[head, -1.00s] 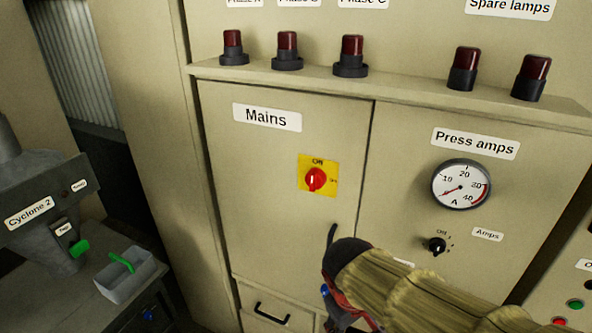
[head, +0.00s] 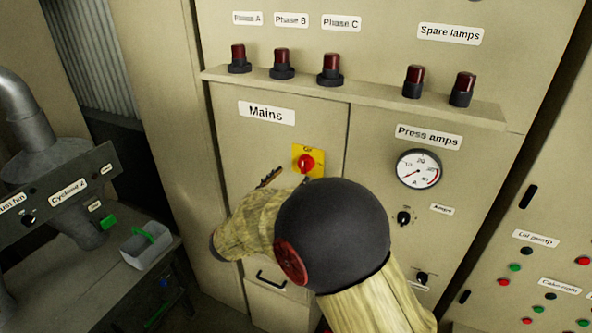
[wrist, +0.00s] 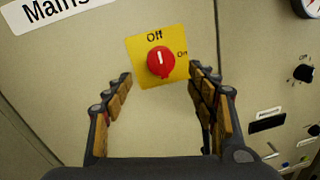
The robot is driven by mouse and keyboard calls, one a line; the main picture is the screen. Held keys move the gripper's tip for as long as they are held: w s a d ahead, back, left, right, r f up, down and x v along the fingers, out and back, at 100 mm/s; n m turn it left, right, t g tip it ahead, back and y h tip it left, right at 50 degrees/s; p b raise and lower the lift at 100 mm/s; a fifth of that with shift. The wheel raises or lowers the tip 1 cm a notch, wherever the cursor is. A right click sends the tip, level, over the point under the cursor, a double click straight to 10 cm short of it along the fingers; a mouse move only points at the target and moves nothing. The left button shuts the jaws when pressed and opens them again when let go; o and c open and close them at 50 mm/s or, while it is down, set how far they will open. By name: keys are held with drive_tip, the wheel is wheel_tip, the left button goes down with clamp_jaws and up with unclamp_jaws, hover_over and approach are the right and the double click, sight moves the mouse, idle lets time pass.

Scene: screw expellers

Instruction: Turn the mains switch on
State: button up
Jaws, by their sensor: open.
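The mains switch is a red rotary knob (head: 306,163) on a yellow plate, set in the beige panel under the "Mains" label. In the wrist view the knob (wrist: 161,62) faces me, with "Off" above it and "On" to its right. Its white mark points up towards "Off". My gripper (wrist: 160,78) is open and empty. Its two padded fingers stand left and right of the yellow plate in the picture, with the knob between them and no visible contact. In the head view my arm covers the panel below the switch and most of my gripper.
A ledge (head: 370,101) with red lamps runs above the switch. The press amps gauge (head: 418,170) and the amps knob (head: 404,217) are on the panel to the right. A drawer handle (head: 271,279) is below. The Cyclone 2 box (head: 70,190) stands at the left.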

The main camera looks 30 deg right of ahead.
sight(302, 167)
drive_tip(key=p+x, duration=0.1)
drive_tip(key=x, duration=0.6)
drive_tip(key=shift+w+d, duration=0.15)
drive_tip(key=shift+d, duration=0.1)
clamp_jaws()
idle(0.6)
